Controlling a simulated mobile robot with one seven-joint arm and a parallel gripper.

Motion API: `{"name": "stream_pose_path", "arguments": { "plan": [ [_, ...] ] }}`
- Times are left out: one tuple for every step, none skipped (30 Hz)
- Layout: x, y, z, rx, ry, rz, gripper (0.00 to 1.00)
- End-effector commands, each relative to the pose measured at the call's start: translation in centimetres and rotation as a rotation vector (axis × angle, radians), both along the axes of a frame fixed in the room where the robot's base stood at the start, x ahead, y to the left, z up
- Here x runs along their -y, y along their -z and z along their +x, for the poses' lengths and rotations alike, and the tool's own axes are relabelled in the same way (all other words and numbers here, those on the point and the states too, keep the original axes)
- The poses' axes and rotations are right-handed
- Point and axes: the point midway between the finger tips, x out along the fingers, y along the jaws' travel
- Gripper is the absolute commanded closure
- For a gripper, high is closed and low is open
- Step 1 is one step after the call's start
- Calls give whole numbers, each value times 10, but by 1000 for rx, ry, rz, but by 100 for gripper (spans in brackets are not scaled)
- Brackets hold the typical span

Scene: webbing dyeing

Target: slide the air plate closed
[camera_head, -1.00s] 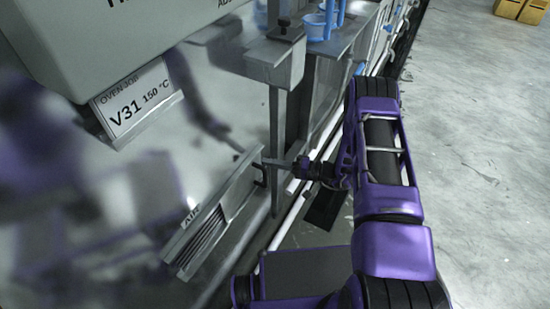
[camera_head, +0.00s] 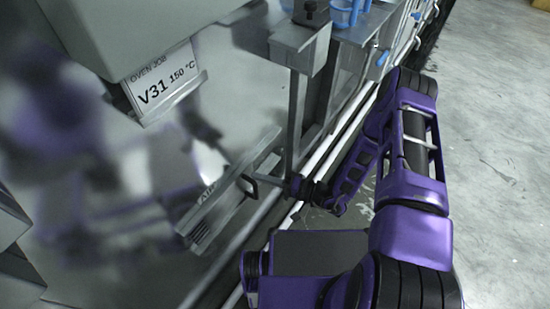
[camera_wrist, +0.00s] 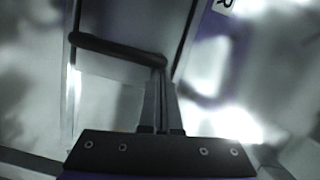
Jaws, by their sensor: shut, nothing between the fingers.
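The air plate (camera_head: 233,199) is a flat grey plate in a slanted frame low on the oven's shiny front, beside an AIR label (camera_head: 207,193). Dark vent slots (camera_head: 201,234) still show past its lower left end. A black bar handle (camera_head: 247,186) stands on the plate; in the wrist view the handle (camera_wrist: 115,48) crosses the upper left. My gripper (camera_head: 256,179) is at the handle. In the wrist view its shut, empty fingers (camera_wrist: 162,88) reach the handle's right end and seem to touch it; exact contact cannot be told.
A sign reading V31 150 °C (camera_head: 165,86) hangs above. A grey post (camera_head: 297,115) with a bracket stands just right of the frame. Blue cups (camera_head: 345,12) sit on a ledge at the top. Open floor (camera_head: 490,150) lies to the right.

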Motion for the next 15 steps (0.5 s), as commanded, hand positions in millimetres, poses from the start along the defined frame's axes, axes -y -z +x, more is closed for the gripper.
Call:
{"name": "stream_pose_path", "arguments": {
  "plan": [
    [-7, -1, -11, -7, 0, 4, 100],
    [-11, -1, -16, -6, 0, 3, 100],
    [-15, -1, -23, -5, -1, 3, 100],
    [-18, -1, -28, -5, -1, 3, 100],
    [-21, -1, -32, -4, -1, 2, 100],
    [-24, -1, -37, -5, -1, 2, 100],
    [-26, -1, -40, -4, -1, 1, 100],
    [-28, 0, -43, -4, -1, 1, 100],
    [-30, 0, -46, -3, 0, 1, 100],
    [-31, 0, -47, -2, 0, 1, 100],
    [-32, 0, -49, -2, 0, 1, 100],
    [-34, 0, -50, -2, 1, 1, 100],
    [-34, 0, -51, -1, 1, 1, 100],
    [-35, 0, -52, -1, 1, 1, 100],
    [-35, 0, -53, 0, 1, 0, 100]
  ]
}}
